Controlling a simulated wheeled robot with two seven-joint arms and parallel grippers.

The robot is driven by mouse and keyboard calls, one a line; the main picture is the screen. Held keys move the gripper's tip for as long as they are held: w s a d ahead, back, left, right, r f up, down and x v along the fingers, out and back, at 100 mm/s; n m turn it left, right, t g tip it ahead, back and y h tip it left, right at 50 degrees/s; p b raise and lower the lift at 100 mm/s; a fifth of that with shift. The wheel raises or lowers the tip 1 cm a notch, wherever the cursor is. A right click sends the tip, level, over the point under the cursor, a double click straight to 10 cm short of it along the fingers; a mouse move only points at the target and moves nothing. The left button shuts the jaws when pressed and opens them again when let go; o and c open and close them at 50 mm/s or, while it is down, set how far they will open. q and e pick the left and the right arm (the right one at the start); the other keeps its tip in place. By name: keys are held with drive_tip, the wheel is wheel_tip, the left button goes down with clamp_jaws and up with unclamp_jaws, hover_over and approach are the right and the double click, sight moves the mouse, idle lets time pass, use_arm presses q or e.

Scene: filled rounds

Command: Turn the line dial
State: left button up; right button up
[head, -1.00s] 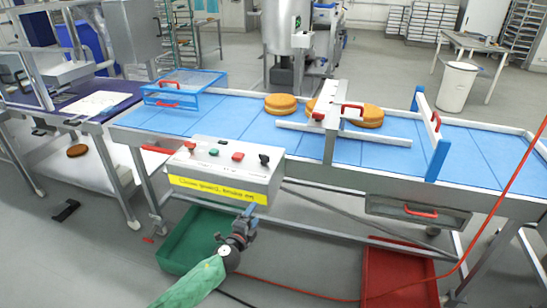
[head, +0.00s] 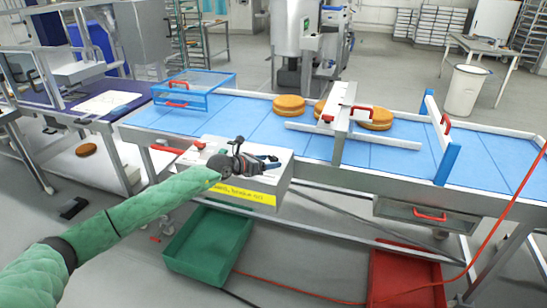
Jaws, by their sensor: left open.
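The white control box (head: 212,143) with a yellow label strip (head: 255,197) on its front stands at the near side of the blue conveyor. My left gripper (head: 273,163) is over the right part of the box top, its fingers open and pointing right. The black dial at the right end of the box top is not clearly visible now, as the gripper covers that area. I cannot tell whether the fingers touch it or are around it. The gripper and wrist also hide most of the buttons. My right gripper is not in view.
The blue conveyor (head: 255,135) carries several orange-brown rounds (head: 289,105) near a white gate frame (head: 344,120). A blue guard frame (head: 195,86) stands at left. A green crate (head: 208,243) and a red crate (head: 405,282) lie below. A red hose hangs at right.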

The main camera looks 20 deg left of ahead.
sight(272, 156)
use_arm(q)
drive_tip(key=a, duration=0.1)
drive_tip(key=w+a+y, duration=0.1)
drive_tip(key=a, duration=0.1)
drive_tip(key=shift+w+a+m, duration=0.3)
drive_tip(key=shift+m, duration=0.1)
drive_tip(key=shift+w+a+y, duration=0.15)
drive_tip(key=shift+a+y, duration=0.05)
drive_tip(key=shift+y, duration=0.1)
drive_tip(key=shift+w+d, duration=0.1)
drive_tip(key=shift+w, duration=0.05)
drive_tip(key=p+x, duration=0.2)
drive_tip(key=x, duration=0.4)
drive_tip(key=shift+p, duration=0.4)
drive_tip(key=shift+w+d+f, duration=0.3)
drive_tip(key=shift+w+f, duration=0.1)
drive_tip(key=shift+w, duration=0.1)
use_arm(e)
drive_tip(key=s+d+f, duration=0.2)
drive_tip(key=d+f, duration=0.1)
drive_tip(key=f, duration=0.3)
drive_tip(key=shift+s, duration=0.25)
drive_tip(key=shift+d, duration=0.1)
use_arm(q)
drive_tip(key=c, duration=1)
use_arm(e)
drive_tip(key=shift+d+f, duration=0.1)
